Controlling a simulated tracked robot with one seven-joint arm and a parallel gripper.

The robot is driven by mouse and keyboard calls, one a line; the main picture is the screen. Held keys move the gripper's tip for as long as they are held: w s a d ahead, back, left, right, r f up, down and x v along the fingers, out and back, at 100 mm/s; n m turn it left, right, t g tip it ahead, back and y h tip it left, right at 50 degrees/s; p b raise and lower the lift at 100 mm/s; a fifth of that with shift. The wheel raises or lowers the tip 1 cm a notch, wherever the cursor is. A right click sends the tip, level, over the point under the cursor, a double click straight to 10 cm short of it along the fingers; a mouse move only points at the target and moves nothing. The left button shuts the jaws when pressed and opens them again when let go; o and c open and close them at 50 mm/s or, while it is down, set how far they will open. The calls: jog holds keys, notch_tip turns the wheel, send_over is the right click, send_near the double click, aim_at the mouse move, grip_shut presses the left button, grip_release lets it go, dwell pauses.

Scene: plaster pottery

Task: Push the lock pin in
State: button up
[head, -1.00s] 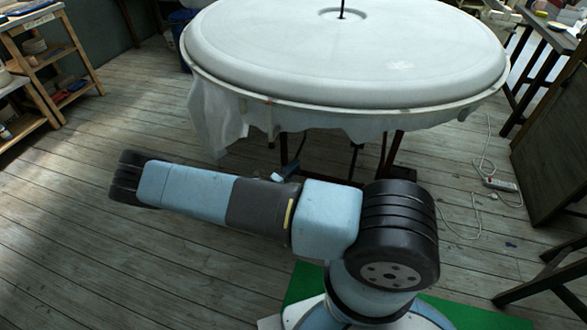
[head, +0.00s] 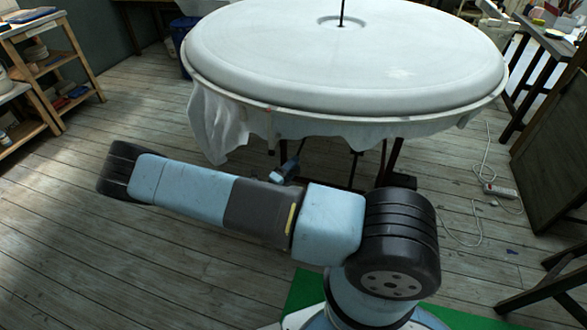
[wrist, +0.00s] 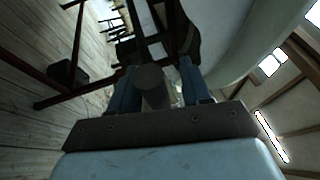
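My gripper shows in the wrist view (wrist: 160,85) as two blue fingers standing apart. A grey-brown cylinder (wrist: 150,78) with a round end lies between them, closer to the left finger, with a gap on its right side. I cannot tell for sure whether it is the lock pin. In the head view a small blue part of my gripper (head: 286,172) shows below the rim of the large round white-topped table (head: 300,60). The fingertips are too small to make out there. I see no pin or hole clearly in the head view.
Dark metal legs and bars (wrist: 72,60) stand under the table, close to my gripper. White cloth (head: 215,120) hangs from the rim on the left. A power strip and cable (head: 500,189) lie on the right floor. Wooden shelves (head: 45,60) stand far left; the left floor is clear.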

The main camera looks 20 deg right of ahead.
jog(key=v, duration=1.4)
dwell(0.4)
jog(key=s+d+r+m+g+y, duration=0.25)
jog(key=r+m+g+y, duration=0.3)
jog(key=r+m, duration=0.85)
jog(key=s+d+r+m+g+y, duration=0.1)
jog(key=d+r+m+g+y, duration=0.45)
jog(key=r+m, duration=0.85)
jog(key=s+d+r+m+t+y, duration=0.1)
jog(key=s+r+m+t+y, duration=0.2)
jog(key=s+r+m, duration=0.3)
jog(key=s+d+r+m+t+y, duration=0.1)
jog(key=s+r+m+t+y, duration=0.2)
jog(key=s+r+m, duration=0.4)
jog(key=w+d+v, duration=0.1)
jog(key=v, duration=1.1)
jog(key=shift+s+r, duration=0.2)
jog(key=shift+r, duration=0.4)
